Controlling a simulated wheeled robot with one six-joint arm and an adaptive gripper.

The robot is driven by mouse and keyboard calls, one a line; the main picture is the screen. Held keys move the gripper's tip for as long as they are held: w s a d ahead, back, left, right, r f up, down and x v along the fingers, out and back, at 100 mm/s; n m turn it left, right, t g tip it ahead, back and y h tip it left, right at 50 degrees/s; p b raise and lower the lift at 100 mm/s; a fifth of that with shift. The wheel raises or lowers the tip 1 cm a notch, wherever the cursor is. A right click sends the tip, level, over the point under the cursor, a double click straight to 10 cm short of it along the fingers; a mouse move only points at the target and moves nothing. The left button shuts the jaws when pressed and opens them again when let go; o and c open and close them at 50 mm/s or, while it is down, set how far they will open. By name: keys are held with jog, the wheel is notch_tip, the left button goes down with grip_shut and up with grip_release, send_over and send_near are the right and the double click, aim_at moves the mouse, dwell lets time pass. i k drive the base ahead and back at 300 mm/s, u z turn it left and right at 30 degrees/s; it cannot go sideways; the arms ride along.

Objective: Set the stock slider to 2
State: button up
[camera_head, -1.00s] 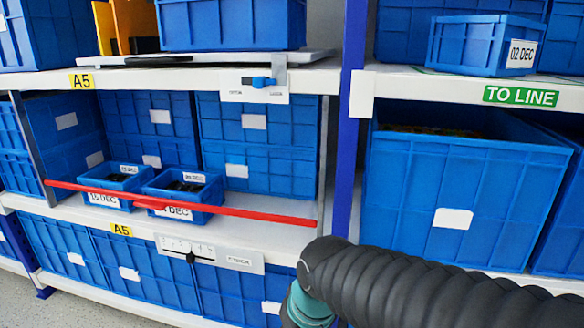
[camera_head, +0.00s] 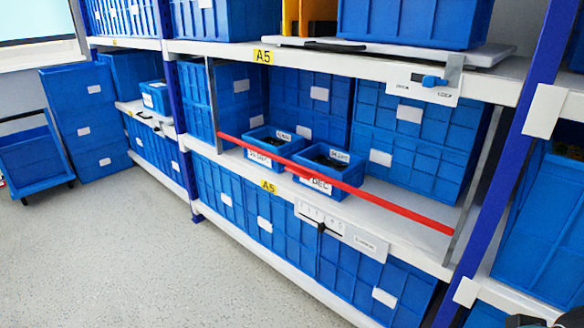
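The stock slider is a white plate (camera_head: 362,241) on the front edge of the lower A5 shelf, right of the middle in the head view. The scale's digits are too small to read surely, so I cannot tell the exact setting. A label too small to read surely is at the plate's right end.
A red bar (camera_head: 390,207) crosses the shelf opening above the slider, in front of two small blue bins (camera_head: 330,180). A white plate with a blue latch (camera_head: 432,81) is on the upper shelf edge. A blue post (camera_head: 490,160) stands at right. The floor (camera_head: 200,270) in front is clear.

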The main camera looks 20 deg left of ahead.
aim_at(320, 228)
jog(key=u, duration=1)
